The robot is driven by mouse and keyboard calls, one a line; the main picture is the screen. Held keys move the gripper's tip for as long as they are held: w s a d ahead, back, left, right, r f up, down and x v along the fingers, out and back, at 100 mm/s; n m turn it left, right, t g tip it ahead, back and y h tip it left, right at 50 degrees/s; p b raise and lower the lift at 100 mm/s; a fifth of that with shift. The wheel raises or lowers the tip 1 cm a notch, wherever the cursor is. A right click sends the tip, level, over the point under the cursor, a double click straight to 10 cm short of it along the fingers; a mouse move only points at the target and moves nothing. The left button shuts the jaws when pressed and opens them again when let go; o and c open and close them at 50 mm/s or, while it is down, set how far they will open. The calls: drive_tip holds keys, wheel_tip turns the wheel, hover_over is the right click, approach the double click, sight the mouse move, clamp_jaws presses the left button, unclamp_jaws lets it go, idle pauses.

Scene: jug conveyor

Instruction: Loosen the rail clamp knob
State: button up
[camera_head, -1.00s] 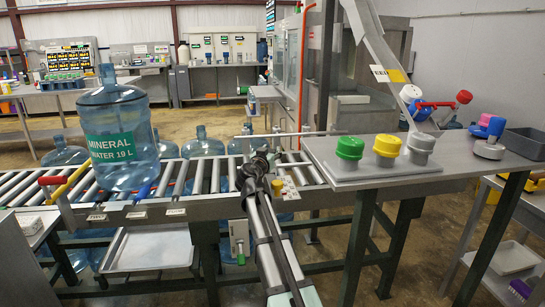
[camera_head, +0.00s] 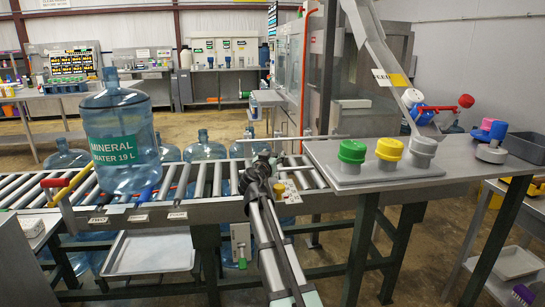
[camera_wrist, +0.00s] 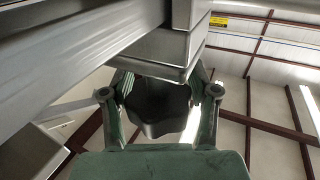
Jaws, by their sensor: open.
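In the camera_wrist view a dark lobed knob (camera_wrist: 158,108) hangs under a grey metal block (camera_wrist: 160,58), seen from below. My gripper (camera_wrist: 160,88) has its two green fingers spread, one on each side of the knob. I cannot tell whether either finger touches it. In the camera_head view my gripper (camera_head: 257,168) is at the front rail of the roller conveyor, right of the large blue water jug (camera_head: 122,140). The knob cannot be made out there.
The jug stands on the conveyor rollers (camera_head: 25,186). A grey panel (camera_head: 385,178) with green (camera_head: 352,150), yellow (camera_head: 389,148) and grey (camera_head: 423,143) caps juts out on the right. A metal tray (camera_head: 152,252) sits below the conveyor. A long metal beam (camera_wrist: 70,75) crosses the upper left wrist view.

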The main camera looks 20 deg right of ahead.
drive_tip(key=v, duration=1.2)
drive_tip(key=o, duration=0.4)
drive_tip(key=shift+w+a, duration=0.1)
drive_tip(key=w+a+r+m+g+h+p, duration=0.1)
drive_tip(key=w+a+g+h+p, duration=0.2)
drive_tip(key=a+p, duration=0.85)
drive_tip(key=s+d+m+g+h, duration=0.2)
drive_tip(key=s+m+g, duration=0.1)
drive_tip(key=m+g, duration=0.1)
drive_tip(key=p+x, duration=0.1)
drive_tip(key=x, duration=0.4)
drive_tip(key=p+x, duration=0.1)
drive_tip(key=x, duration=0.5)
drive_tip(key=p+x, duration=0.1)
drive_tip(key=x, duration=0.5)
drive_tip(key=shift+w+d, duration=0.15)
drive_tip(key=shift+w, duration=0.2)
